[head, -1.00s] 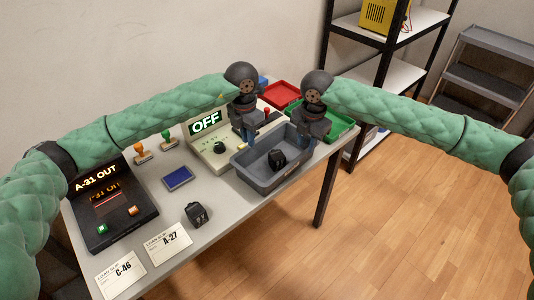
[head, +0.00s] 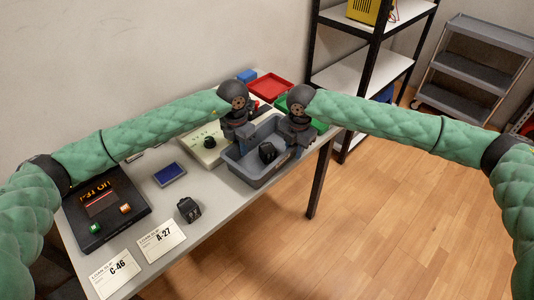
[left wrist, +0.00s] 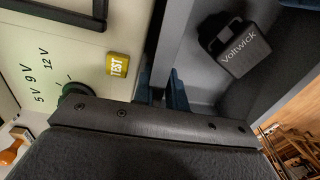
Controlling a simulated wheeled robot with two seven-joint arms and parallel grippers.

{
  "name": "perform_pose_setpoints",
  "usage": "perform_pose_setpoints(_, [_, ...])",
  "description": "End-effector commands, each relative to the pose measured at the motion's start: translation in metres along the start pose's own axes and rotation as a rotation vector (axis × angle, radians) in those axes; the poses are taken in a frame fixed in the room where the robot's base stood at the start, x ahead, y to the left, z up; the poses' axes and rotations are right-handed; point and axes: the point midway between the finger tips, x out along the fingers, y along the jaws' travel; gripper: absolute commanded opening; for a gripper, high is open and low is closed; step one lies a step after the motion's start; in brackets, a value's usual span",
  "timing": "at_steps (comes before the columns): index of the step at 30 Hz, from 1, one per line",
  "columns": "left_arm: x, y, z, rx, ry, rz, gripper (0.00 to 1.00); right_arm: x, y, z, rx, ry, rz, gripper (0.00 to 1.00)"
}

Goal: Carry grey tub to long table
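That block reads "Voltwick" in the left wrist view (left wrist: 240,50). My left gripper (head: 240,146) is down at the tub's left end. In the left wrist view, its blue fingers (left wrist: 163,92) stand on either side of the tub's wall (left wrist: 178,40); whether they pinch it is unclear. My right gripper (head: 297,150) is down at the tub's right end, its fingertips mostly hidden. I cannot tell whether this table (head: 215,205) is the long table.
A control panel (head: 197,148) stands close left of the tub. Red (head: 270,88) and green bins lie behind it. A black console (head: 105,210), blue pad (head: 170,174), second black block (head: 189,209) and paper slips share the table. Shelving (head: 370,70) stands behind; floor at right is clear.

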Motion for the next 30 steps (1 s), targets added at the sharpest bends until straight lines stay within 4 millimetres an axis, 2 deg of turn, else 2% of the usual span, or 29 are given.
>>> perform_pose_setpoints(4, [0.0071, -0.0002, 0.0002, 0.0, -0.001, 0.0, 0.14, 0.0073, 0.0001, -0.0001, 0.0, 0.001, 0.001, 0.28])
perform_pose_setpoints(13, [0.0086, -0.0001, 0.0002, 0.001, -0.001, 0.0, 0.14, 0.0088, 0.0, 0.0001, 0.0, 0.0, 0.001, 0.28])
perform_pose_setpoints(15, [0.0086, -0.0001, 0.0002, 0.001, -0.001, 0.0, 0.02, 0.0087, 0.0, 0.0001, 0.0, 0.0, 0.001, 0.16])
perform_pose_setpoints(18, [0.0085, -0.0001, 0.0002, 0.001, -0.001, 0.0, 0.0, 0.0087, 0.0, 0.0002, 0.0, 0.0, 0.001, 0.0])
perform_pose_setpoints(30, [0.0071, -0.0001, 0.0003, 0.001, -0.001, 0.0, 0.0, 0.0073, 0.0001, 0.0003, 0.0, 0.0, 0.001, 0.0])
